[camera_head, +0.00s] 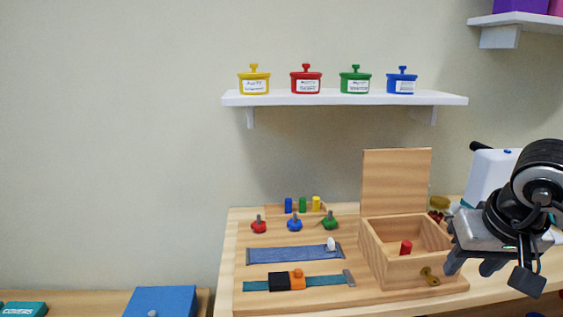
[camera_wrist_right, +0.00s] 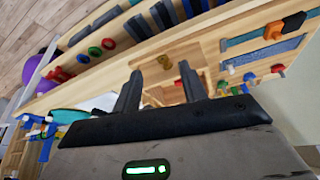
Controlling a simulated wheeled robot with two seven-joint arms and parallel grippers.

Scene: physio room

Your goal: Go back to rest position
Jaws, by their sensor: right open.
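My right gripper (camera_head: 488,272) is at the right of the head view, in front of the table's right part and just right of the wooden box (camera_head: 432,268). Its fingers are apart with nothing between them. In the right wrist view the two dark fingers of this gripper (camera_wrist_right: 162,82) also stand apart and empty, with the wooden box behind them. The box lid (camera_head: 396,181) stands open and upright. A red peg (camera_head: 406,247) is inside the box, and a brass key-like piece (camera_head: 429,276) is on its front. My left gripper is not in view.
A wooden board (camera_head: 320,294) holds blue and teal strips and coloured knobs. A white shelf (camera_head: 345,99) with labelled pots hangs above. A white container (camera_head: 490,172) stands behind my right arm. A blue box (camera_head: 162,301) is at lower left. The wall's left area is clear.

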